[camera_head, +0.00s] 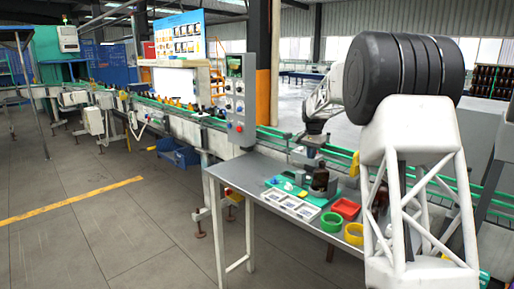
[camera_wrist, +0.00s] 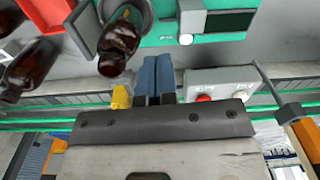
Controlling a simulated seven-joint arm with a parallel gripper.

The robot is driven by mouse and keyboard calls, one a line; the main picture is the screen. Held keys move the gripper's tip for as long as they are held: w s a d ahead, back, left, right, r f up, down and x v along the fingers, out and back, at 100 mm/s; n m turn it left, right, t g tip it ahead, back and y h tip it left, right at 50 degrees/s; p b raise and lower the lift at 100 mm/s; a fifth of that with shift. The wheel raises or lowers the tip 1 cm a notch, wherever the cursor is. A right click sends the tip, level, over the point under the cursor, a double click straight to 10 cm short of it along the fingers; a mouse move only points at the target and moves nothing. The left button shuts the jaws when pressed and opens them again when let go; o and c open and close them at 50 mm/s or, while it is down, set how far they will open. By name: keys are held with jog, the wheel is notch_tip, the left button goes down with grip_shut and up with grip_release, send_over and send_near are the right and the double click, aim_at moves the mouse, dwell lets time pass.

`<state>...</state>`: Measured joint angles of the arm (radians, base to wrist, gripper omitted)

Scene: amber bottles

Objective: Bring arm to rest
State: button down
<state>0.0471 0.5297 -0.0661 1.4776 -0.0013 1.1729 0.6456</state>
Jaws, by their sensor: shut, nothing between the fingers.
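My gripper (camera_head: 312,152) hangs from my arm above the back of the grey table. In the wrist view its two blue fingers (camera_wrist: 155,75) are together with nothing between them. A brown amber bottle (camera_head: 320,178) stands upright just below and to the right of the gripper. It also shows in the wrist view (camera_wrist: 120,42), left of the fingers and apart from them. Another brown bottle (camera_wrist: 28,70) shows at the left of the wrist view. In the head view my arm partly hides that side.
A conveyor runs behind. A control post (camera_head: 240,100) stands left of the gripper.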

jog(key=s+a+r+n, duration=0.1)
jog(key=s+r, duration=0.2)
jog(key=s, duration=0.9)
jog(key=s+a+r+n+t, duration=0.15)
jog(key=s+r, duration=0.25)
jog(key=s, duration=0.7)
jog(key=s+r+n, duration=0.2)
jog(key=s+r, duration=0.1)
jog(key=s, duration=0.9)
jog(key=s+f+n, duration=0.1)
jog(key=s+f, duration=0.2)
jog(key=s, duration=0.7)
jog(key=s+a+f+n, duration=0.1)
jog(key=s+f, duration=0.2)
jog(key=s, duration=0.8)
jog(key=s+f+n, duration=0.1)
jog(key=s+f, duration=0.3)
jog(key=s, duration=0.7)
jog(key=shift+s+a+t, duration=0.2)
jog(key=shift+a+t, duration=0.15)
